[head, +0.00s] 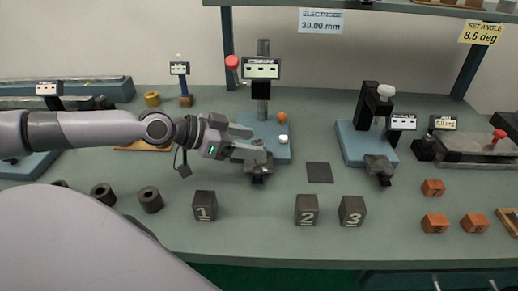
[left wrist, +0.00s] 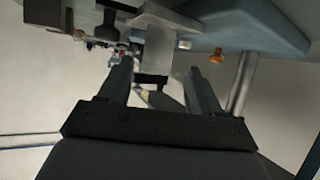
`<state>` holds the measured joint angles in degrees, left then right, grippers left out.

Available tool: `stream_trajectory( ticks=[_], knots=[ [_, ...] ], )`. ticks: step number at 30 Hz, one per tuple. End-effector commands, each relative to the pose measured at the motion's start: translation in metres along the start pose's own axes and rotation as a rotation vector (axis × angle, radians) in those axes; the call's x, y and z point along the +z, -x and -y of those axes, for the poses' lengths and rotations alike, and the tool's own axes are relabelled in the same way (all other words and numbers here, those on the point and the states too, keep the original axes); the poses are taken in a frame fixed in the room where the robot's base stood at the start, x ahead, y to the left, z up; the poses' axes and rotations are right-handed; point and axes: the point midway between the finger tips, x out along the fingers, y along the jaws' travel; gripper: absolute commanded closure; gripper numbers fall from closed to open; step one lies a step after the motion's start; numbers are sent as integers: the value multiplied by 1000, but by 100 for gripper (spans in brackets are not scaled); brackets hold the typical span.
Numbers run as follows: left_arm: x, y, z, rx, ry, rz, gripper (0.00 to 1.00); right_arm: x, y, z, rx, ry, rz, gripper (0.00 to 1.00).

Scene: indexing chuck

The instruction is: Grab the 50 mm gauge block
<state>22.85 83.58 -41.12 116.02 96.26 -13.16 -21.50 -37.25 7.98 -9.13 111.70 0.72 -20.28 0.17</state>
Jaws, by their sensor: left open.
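My left gripper (head: 262,150) reaches in from the left, open, over the front left corner of a blue instrument base. In the left wrist view its two fingers (left wrist: 162,85) stand apart. A light grey metal piece (left wrist: 158,38) with a darker part below it shows between and beyond them; I cannot tell whether they touch it. A small dark and grey piece (head: 259,172) shows just below the fingertips in the head view. No readable 50 mm marking shows on any block, so I cannot tell which is the gauge block. My right gripper is not in view.
The blue base (head: 281,152) carries a post and a display (head: 261,68) beside the gripper. Dark blocks numbered 1 (head: 204,206), 2 (head: 307,210) and 3 (head: 351,211) stand near the front edge. Orange blocks (head: 434,223) lie at right. A dark plate (head: 319,172) lies mid-table.

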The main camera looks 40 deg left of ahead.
Motion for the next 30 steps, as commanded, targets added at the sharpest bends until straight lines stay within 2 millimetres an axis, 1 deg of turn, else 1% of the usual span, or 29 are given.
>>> stream_trajectory(
  ticks=[5, 10, 15, 19, 26, 27, 29, 30],
  knots=[
    [-4, -12, -3, 2, 1, -3, 36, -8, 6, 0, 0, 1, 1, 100],
    [-4, -28, -7, 2, 2, -3, 36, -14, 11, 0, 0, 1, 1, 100],
    [-2, -43, -6, 0, 2, -2, 36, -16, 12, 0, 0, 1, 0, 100],
    [-2, -48, -6, 0, 0, -1, 36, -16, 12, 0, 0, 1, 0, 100],
    [-1, -49, -6, 0, 0, 0, 36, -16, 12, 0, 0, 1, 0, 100],
    [-1, -49, -6, 0, 0, 0, 43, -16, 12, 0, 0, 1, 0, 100],
    [-1, -49, -6, 0, 0, 0, 62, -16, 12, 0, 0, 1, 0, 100],
    [-1, -49, -6, 0, 0, 0, 75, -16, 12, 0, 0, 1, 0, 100]
  ],
)
